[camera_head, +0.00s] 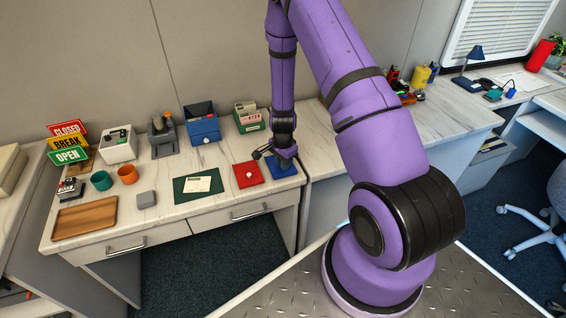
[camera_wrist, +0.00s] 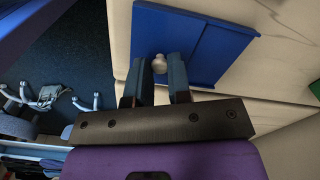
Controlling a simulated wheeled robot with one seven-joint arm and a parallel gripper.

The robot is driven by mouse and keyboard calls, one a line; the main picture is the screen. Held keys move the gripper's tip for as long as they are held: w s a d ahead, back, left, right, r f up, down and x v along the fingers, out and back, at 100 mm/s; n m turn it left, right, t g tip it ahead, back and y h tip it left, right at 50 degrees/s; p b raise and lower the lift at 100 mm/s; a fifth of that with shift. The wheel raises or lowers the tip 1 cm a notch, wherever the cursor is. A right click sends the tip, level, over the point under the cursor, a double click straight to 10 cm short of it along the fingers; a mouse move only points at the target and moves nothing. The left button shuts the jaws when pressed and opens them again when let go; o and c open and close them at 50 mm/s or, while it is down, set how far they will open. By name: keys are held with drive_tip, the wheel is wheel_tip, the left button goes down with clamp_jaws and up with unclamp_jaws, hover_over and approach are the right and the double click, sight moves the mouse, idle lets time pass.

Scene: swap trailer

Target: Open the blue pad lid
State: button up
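The blue pad (camera_head: 283,169) lies flat at the right end of the left counter, beside a red pad. In the wrist view, its blue surface (camera_wrist: 222,48) fills the top middle, with a straight edge line between two panels. A small pale knob (camera_wrist: 158,64) stands on the blue panel. My gripper (camera_wrist: 161,60) has its two fingers apart, with the knob showing between the tips. Contact with the knob is unclear, and the knob looks closer to the left finger. In the head view, my gripper (camera_head: 284,160) is low over the blue pad and hides part of it.
The red pad (camera_head: 249,174) and a green pad (camera_head: 198,186) lie to the left. A blue box (camera_head: 202,124) and a green card box (camera_head: 249,119) stand behind. The counter's front edge and a drawer (camera_head: 250,212) are close by.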

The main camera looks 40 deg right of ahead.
clamp_jaws()
drive_tip(key=shift+w+d, duration=0.25)
drive_tip(key=shift+w, duration=0.7)
drive_tip(key=shift+w+d, duration=0.3)
drive_tip(key=shift+w, duration=0.6)
drive_tip(key=shift+w+d, duration=0.25)
drive_tip(key=shift+w, duration=0.7)
drive_tip(key=o, duration=0.6)
unclamp_jaws()
drive_tip(key=shift+o, duration=0.2)
wheel_tip(320, 180, up, 11)
drive_tip(key=shift+f, duration=0.1)
